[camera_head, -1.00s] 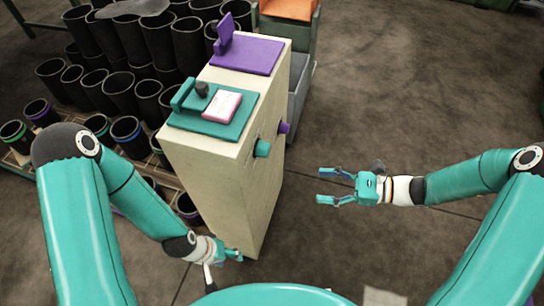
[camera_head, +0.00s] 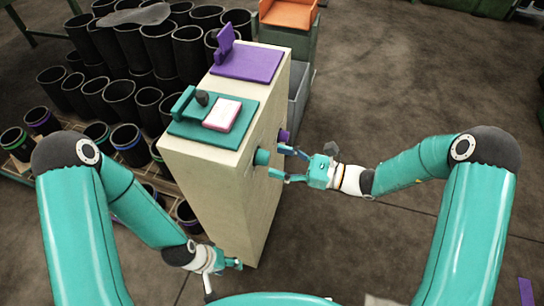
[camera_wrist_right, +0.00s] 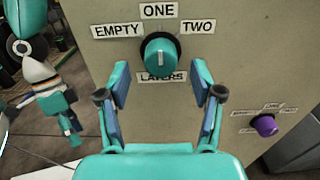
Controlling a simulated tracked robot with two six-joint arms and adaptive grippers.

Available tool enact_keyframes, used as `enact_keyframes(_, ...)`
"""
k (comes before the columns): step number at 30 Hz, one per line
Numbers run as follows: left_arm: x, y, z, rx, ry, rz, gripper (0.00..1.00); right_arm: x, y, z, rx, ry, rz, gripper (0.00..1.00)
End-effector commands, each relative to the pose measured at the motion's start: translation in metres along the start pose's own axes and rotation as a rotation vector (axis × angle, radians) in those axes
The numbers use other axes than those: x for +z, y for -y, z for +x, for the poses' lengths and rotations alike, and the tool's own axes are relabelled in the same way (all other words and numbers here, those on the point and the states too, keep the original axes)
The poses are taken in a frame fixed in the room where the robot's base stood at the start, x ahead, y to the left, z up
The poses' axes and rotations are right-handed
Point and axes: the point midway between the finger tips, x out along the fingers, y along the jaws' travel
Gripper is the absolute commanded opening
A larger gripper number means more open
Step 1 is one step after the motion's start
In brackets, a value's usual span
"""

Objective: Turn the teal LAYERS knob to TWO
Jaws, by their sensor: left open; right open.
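The teal LAYERS knob (camera_wrist_right: 161,56) sits on the side of the cream cabinet, with labels EMPTY (camera_wrist_right: 117,30) at left, ONE (camera_wrist_right: 158,10) above and TWO (camera_wrist_right: 198,26) at right. Its white mark is near vertical, toward ONE. In the head view the knob (camera_head: 262,157) sticks out of the cabinet's right face. My right gripper (camera_head: 282,164) is open just right of the knob; in the wrist view its fingers (camera_wrist_right: 160,88) spread either side, below the knob, apparently not touching it. My left gripper (camera_head: 236,264) is low at the cabinet's front foot, open.
A smaller purple knob (camera_wrist_right: 265,126) with its own labels is on the same face. The cabinet (camera_head: 205,190) carries a teal plate (camera_head: 205,138) with a pink-edged block and a purple plate (camera_head: 262,62).

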Motion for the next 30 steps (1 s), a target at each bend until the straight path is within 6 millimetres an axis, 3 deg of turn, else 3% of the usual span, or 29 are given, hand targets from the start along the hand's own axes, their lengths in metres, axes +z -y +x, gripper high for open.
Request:
enact_keyframes(6, 0.000, -0.001, -0.002, 0.000, 0.000, 0.000, 0.53, 0.000, 0.000, 0.025, 0.002, 0.001, -0.001, 0.66)
enact_keyframes(17, 0.000, -0.001, -0.002, 0.000, 0.000, 0.000, 0.53, 0.000, 0.000, 0.030, 0.000, 0.000, -0.001, 0.66)
enact_keyframes(28, 0.000, -0.001, -0.002, 0.000, 0.000, 0.000, 0.53, 0.000, 0.000, 0.030, 0.001, 0.000, -0.001, 0.07)
enact_keyframes(30, 0.000, -0.001, -0.002, 0.000, 0.000, 0.000, 0.53, 0.000, 0.001, 0.027, 0.001, 0.000, 0.000, 0.06)
